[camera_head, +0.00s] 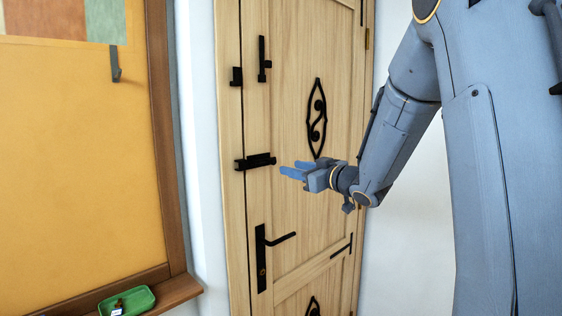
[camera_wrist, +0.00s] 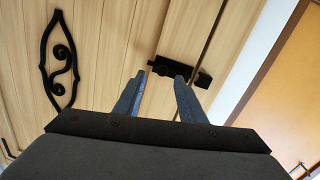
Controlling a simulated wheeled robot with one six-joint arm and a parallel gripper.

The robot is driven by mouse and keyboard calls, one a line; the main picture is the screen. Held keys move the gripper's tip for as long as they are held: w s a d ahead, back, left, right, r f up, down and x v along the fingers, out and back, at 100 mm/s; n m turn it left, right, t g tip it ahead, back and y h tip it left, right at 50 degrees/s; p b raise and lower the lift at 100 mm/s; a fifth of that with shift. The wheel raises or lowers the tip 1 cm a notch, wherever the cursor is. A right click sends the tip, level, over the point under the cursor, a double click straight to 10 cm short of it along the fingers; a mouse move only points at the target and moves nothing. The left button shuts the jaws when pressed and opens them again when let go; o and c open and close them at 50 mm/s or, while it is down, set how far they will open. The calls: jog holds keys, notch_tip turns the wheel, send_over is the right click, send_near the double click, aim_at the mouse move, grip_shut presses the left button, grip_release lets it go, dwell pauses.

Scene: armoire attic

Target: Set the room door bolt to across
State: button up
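The wooden room door (camera_head: 285,130) appears shut in its frame. A black horizontal bolt (camera_head: 262,160) sits on its left edge, above the lever handle (camera_head: 262,258), with a black piece on the frame beside it. The bolt also shows in the wrist view (camera_wrist: 177,68), just beyond my fingertips; I cannot tell how far its bar reaches into the frame piece. My gripper (camera_head: 290,168) is to the right of the bolt, fingers apart and empty, pointing at the door. It also shows in the wrist view (camera_wrist: 160,77). Contact with the bolt cannot be made out.
Higher up, a black upright latch (camera_head: 262,60) stands apart from a small black catch (camera_head: 236,76) on the frame. A black scroll ornament (camera_head: 317,118) is on the door. At left are a brown-framed orange board (camera_head: 75,170) and a green tray (camera_head: 137,300).

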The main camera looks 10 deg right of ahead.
aim_at(275, 161)
jog(key=shift+y, duration=0.3)
jog(key=p+x, duration=0.1)
jog(key=x, duration=0.4)
jog(key=p+x, duration=0.1)
jog(key=x, duration=0.1)
jog(key=shift+w+a+r+p, duration=0.3)
jog(key=shift+r+p, duration=0.05)
jog(key=shift+r, duration=0.05)
grip_shut()
